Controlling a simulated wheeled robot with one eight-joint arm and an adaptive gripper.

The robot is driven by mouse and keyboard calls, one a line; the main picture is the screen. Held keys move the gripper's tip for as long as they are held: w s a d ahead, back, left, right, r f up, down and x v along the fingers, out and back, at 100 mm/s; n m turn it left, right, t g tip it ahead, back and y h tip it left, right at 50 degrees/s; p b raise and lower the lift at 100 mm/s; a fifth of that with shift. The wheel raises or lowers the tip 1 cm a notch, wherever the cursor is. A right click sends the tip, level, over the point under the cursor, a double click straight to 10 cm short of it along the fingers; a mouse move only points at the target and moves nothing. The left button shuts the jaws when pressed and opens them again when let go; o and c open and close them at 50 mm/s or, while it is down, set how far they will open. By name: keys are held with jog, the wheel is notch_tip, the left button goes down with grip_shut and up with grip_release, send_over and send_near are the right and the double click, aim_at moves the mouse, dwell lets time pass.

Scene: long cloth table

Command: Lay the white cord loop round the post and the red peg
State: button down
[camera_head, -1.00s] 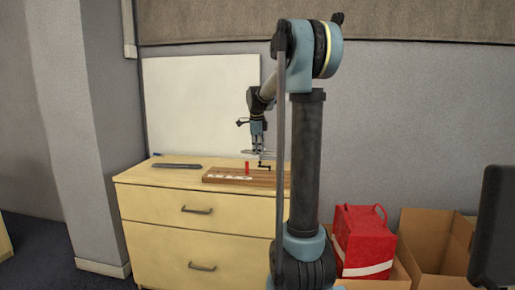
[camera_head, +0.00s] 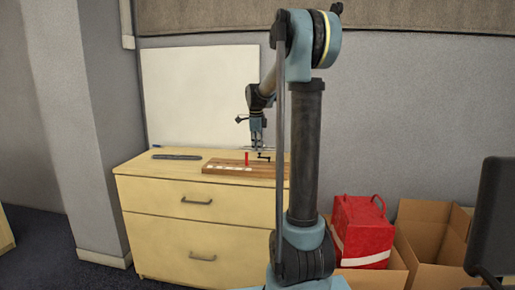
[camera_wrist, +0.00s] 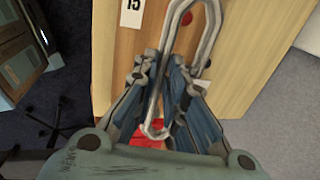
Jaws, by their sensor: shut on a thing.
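My gripper (camera_head: 257,146) is shut on the white cord loop (camera_wrist: 207,45) above the wooden board (camera_head: 213,169). The loop shows as a thin pale line at the fingertips in the head view. The red peg (camera_head: 247,159) stands upright on the board, just below the loop's level. In the wrist view the red peg's top (camera_wrist: 186,18) appears inside the far end of the loop; I cannot tell whether the loop is round it or only above it. A dark crank-shaped piece (camera_head: 264,157) is right of the peg; I cannot tell whether it is the post.
The board lies on a pale wooden drawer cabinet (camera_head: 140,171) and bears a row of white labels. A dark flat object (camera_head: 176,156) lies at the back left. A white panel (camera_head: 195,100) stands behind. A red bag (camera_head: 360,230) and cardboard boxes (camera_head: 425,240) are at right.

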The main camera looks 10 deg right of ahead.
aim_at(257, 167)
jog(key=shift+s+a+x, duration=0.1)
jog(key=shift+s+x, duration=0.15)
jog(key=shift+x, duration=1)
jog(key=shift+s+a+x, duration=0.1)
jog(key=shift+s+x, duration=0.1)
jog(key=shift+x, duration=1.05)
jog(key=shift+s+a+x, duration=0.1)
jog(key=shift+s+x, duration=0.15)
jog(key=shift+x, duration=0.95)
dwell(1.1)
jog(key=shift+f, duration=0.2)
jog(key=c, duration=1.6)
grip_release()
jog(key=shift+o, duration=0.2)
jog(key=d+v, duration=0.1)
jog(key=v, duration=1)
jog(key=s+n, duration=0.5)
jog(key=s, duration=0.7)
jog(key=s+d+f+n, duration=0.1)
jog(key=s+f+n, duration=0.7)
jog(key=s, duration=0.6)
jog(key=s+d+f+n, duration=0.1)
jog(key=s+f+n, duration=0.7)
jog(key=s+f, duration=0.3)
jog(key=s, duration=0.2)
jog(key=shift+s+f+n+y, duration=0.2)
jog(key=shift+s+n+y, duration=0.2)
